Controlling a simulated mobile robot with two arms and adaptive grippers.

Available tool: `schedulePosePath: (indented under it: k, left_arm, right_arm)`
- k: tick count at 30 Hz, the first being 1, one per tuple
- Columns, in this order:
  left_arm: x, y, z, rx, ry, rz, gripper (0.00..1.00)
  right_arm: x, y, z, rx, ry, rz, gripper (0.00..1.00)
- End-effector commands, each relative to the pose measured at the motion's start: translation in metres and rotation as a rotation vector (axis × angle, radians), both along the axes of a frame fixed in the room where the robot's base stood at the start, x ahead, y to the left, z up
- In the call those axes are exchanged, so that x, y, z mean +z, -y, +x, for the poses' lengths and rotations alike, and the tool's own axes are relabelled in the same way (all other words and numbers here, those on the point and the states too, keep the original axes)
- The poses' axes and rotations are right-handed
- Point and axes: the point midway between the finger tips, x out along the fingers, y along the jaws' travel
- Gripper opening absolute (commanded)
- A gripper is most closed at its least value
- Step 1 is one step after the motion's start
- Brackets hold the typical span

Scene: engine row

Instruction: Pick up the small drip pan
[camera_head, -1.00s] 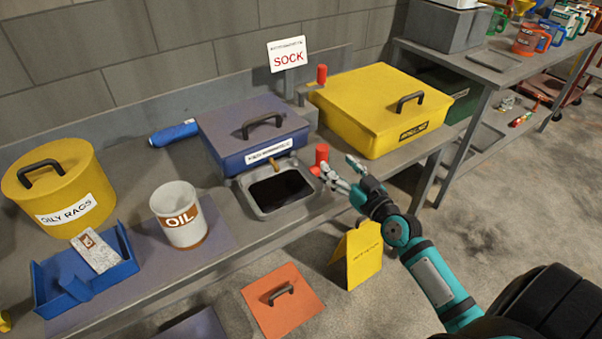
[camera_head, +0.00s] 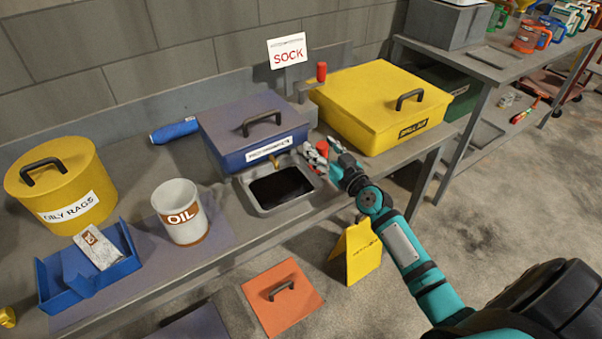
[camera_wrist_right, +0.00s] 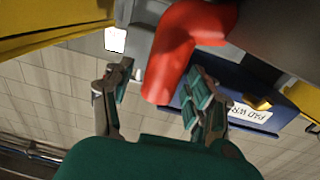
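The small drip pan (camera_head: 264,212) is a grey metal tray with dark contents. It sits on the bench in front of the blue box, left of my right gripper. My right gripper (camera_head: 324,150) is open, with its fingers at the red handle (camera_head: 322,147) on the pan's right side. In the right wrist view the fingers (camera_wrist_right: 160,92) are spread and the red handle (camera_wrist_right: 178,50) shows between and ahead of them; I cannot tell whether they touch it. My left gripper is not in view.
A blue lidded box (camera_head: 232,133) stands behind the pan and a yellow lidded box (camera_head: 365,95) to its right. A white OIL container (camera_head: 177,199) stands to its left. A yellow folded sign (camera_head: 359,255) and an orange lid (camera_head: 286,312) are below the bench front.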

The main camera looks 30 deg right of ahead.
Motion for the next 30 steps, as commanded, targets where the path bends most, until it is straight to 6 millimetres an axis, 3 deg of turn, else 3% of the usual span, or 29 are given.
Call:
schedulePosePath:
  k: [2,12,30]
  left_arm:
    - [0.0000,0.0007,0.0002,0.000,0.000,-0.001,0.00]
    - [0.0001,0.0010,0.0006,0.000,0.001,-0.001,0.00]
    - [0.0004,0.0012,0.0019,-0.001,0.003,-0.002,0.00]
  right_arm:
    - [0.0000,0.0001,-0.0001,0.000,0.000,0.000,0.44]
    - [0.0001,0.0002,-0.0003,0.000,0.000,0.000,0.00]
    - [0.0021,0.0004,0.0000,-0.001,0.004,0.001,0.00]
